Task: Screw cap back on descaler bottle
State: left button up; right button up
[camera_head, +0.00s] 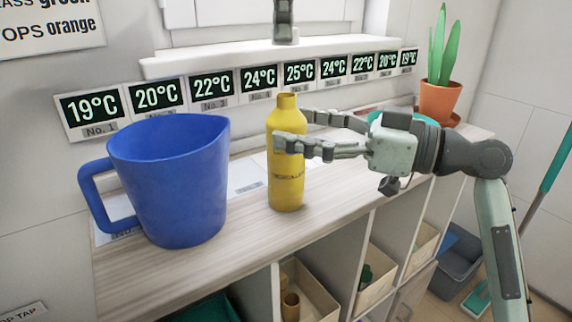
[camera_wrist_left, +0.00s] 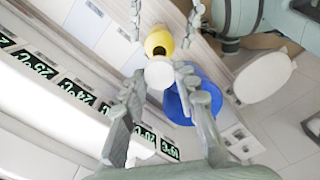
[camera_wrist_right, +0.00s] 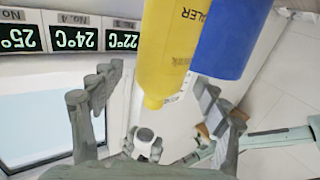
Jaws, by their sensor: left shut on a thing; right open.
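The yellow descaler bottle (camera_head: 287,180) stands upright on the wooden top, its neck uncapped. Its dark open mouth shows in the left wrist view (camera_wrist_left: 158,42). My left gripper (camera_head: 285,38) is above the bottle at the top edge of the head view, partly cut off. It is shut on the white cap (camera_wrist_left: 159,73); the cap also shows in the right wrist view (camera_wrist_right: 145,134), apart from the bottle's mouth. My right gripper (camera_head: 296,128) is open, with one finger in front of the bottle's upper body and the other behind it.
A large blue jug (camera_head: 175,180) stands left of the bottle. A potted plant (camera_head: 440,95) stands at the far right end of the top. A row of temperature signs (camera_head: 300,75) and a white ledge (camera_head: 270,55) lie behind. Open cubbies with bins (camera_head: 305,290) are below.

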jog(key=x, duration=0.6)
jog(key=shift+d, duration=0.1)
grip_shut()
dwell(0.4)
dwell(0.4)
